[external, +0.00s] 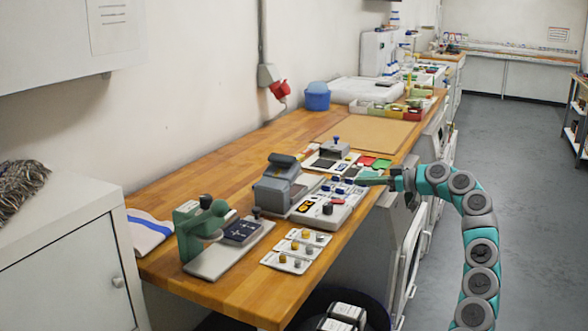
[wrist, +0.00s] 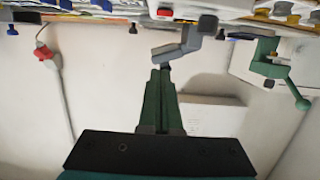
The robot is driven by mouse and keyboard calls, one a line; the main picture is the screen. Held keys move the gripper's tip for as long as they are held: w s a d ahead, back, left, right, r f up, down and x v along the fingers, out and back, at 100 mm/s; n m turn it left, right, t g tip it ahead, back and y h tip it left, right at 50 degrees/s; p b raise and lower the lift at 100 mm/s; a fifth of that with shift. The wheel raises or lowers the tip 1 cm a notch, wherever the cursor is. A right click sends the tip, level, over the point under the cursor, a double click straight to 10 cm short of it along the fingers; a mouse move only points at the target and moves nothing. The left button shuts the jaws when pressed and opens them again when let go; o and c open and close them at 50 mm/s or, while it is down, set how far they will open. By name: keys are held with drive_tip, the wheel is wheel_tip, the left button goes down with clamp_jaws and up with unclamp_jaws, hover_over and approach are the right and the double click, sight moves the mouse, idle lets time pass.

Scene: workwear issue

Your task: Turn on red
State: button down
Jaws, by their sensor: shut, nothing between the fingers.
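My gripper (external: 364,181) is shut and empty. It reaches in from the right, over the bench's front edge, with its tips beside a white panel (external: 313,211) bearing blue switches (external: 341,187) and a black knob (external: 327,208). I cannot tell whether it touches a switch. In the wrist view, which is upside down, the shut fingers of my gripper (wrist: 161,72) point toward a grey device. A red pad (external: 382,163) lies beside a green pad (external: 366,160) just behind the gripper. Which control is the red one, and whether it is on, is too small to tell.
A grey device (external: 272,187) stands behind the panel. A green press (external: 200,230) and cards with yellow and grey knobs (external: 287,262) are nearer the camera. A red plug (external: 280,90) hangs on the wall. The brown mat (external: 370,131) is bare.

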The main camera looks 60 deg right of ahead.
drive_tip(key=shift+s+r, duration=0.25)
drive_tip(key=shift+s, duration=0.25)
drive_tip(key=shift+s+r, duration=0.2)
drive_tip(key=shift+s, duration=0.3)
